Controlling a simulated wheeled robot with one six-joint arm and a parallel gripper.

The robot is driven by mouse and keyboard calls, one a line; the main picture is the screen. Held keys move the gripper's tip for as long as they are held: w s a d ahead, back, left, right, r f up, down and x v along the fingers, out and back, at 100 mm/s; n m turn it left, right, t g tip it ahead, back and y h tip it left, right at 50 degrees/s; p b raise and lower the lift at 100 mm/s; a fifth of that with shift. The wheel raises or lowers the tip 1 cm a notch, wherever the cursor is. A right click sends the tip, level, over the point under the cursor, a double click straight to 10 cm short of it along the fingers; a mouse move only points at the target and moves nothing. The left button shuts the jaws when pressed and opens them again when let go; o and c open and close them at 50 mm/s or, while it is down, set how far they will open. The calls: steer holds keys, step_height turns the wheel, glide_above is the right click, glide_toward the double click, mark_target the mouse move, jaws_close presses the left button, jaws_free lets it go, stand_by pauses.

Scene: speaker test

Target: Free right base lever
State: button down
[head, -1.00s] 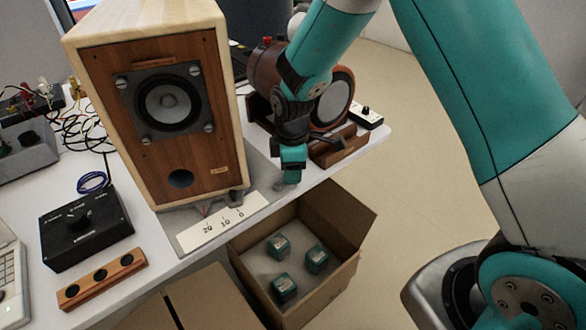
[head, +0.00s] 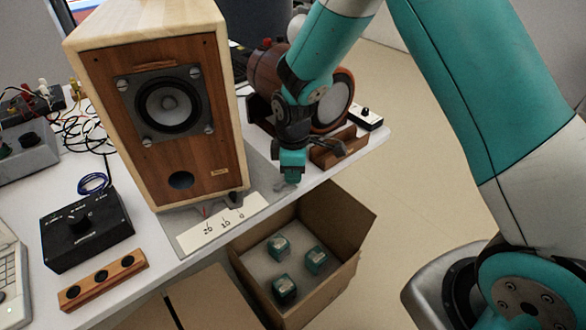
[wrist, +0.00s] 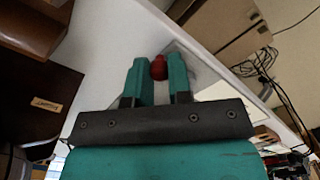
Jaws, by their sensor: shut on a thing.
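A wooden speaker (head: 228,110) stands on a grey plate at the table's front edge. A small dark part (head: 235,199) shows under its lower right corner; I cannot tell whether it is a lever. My gripper (head: 291,180) points down at the table edge, right of the speaker and apart from it. In the wrist view my gripper (wrist: 159,76) has its two teal fingers around a red knob (wrist: 158,66) and is shut on it. The knob is hidden in the head view, and the rest of what it belongs to does not show clearly.
A white scale strip (head: 222,226) lies before the speaker. An open cardboard box (head: 335,272) with several teal blocks stands below the table edge. A brown wooden holder (head: 338,149) and a round brown device (head: 336,101) are close behind my gripper.

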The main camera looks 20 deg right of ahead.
steer(key=m, duration=0.1)
steer(key=s+m+p, duration=0.1)
steer(key=m, duration=0.1)
steer(key=shift+s+d+r, duration=0.1)
steer(key=shift+s+r, duration=0.05)
steer(key=m, duration=0.2)
steer(key=s+m+p, duration=0.1)
steer(key=shift+s+m, duration=0.15)
steer(key=shift+m, duration=0.25)
steer(key=shift+s+a+m+p, duration=0.25)
steer(key=shift+s+a+m, duration=0.05)
steer(key=shift+m, duration=0.75)
steer(key=shift+s+a+m+p, duration=0.25)
steer(key=shift+s+a+m, duration=0.1)
steer(key=shift+m, duration=0.65)
steer(key=shift+s+a+m+p, duration=0.25)
steer(key=shift+s+m, duration=0.05)
steer(key=shift+m, duration=0.75)
steer(key=c, duration=1)
jaws_free()
steer(key=shift+c, duration=0.2)
step_height(320, 180, up, 17)
steer(key=shift+p, duration=0.35)
